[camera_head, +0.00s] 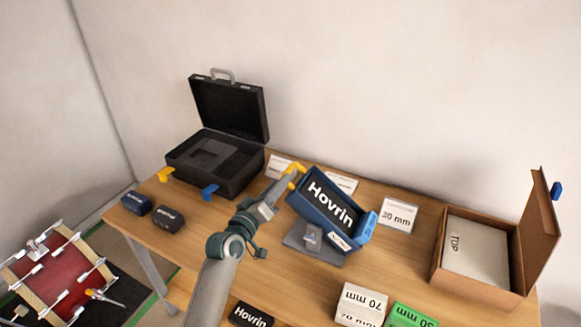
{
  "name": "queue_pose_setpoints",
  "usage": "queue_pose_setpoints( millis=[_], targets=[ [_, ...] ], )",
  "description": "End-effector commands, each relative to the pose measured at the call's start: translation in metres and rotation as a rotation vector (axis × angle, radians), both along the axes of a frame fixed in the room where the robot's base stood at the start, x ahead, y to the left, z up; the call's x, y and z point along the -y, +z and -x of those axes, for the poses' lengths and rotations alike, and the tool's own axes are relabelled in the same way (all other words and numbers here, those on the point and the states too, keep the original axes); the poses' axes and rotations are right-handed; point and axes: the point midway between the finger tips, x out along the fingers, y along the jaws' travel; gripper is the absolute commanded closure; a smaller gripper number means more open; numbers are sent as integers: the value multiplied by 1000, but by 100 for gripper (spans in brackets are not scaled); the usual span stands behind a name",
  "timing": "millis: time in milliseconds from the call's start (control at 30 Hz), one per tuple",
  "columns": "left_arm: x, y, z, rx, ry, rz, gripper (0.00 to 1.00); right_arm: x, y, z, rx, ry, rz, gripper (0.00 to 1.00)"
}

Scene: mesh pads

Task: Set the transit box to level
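No label reads transit box, so I cannot tell for sure which thing it is. A blue box (323,232) marked Hovrin sits tilted on a grey stand (299,240), its face sloping down to the right. It has a blue part (367,225) at its right end and a yellow part at its upper left. My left gripper (286,183) is at the box's upper left side, beside the yellow part; contact and finger gap are too small to tell. An open black case (232,180) with a dark insert stands at the back left. My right gripper is not in view.
An open cardboard box (437,275) holds a white block marked TOP. Small dark blocks (168,218) lie at left. Labelled blocks (362,303) and a green block (410,316) lie at front; a 30 mm card (397,214) stands behind. A red drum (58,276) is beside the table.

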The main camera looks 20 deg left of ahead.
Motion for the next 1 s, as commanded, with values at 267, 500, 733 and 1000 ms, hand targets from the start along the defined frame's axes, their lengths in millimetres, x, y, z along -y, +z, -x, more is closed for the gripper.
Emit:
queue_pose_setpoints(
  millis=[267, 500, 733, 1000],
  targets=[
    [7, 2, -48, -1, -1, 0, 68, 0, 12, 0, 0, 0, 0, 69],
    [10, 0, -72, -1, -1, 0, 68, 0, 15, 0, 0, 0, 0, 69],
    [12, 0, -79, -1, -1, -1, 68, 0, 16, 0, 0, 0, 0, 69],
    [11, 0, -78, -1, -1, -1, 79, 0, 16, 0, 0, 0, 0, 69]
  ],
)
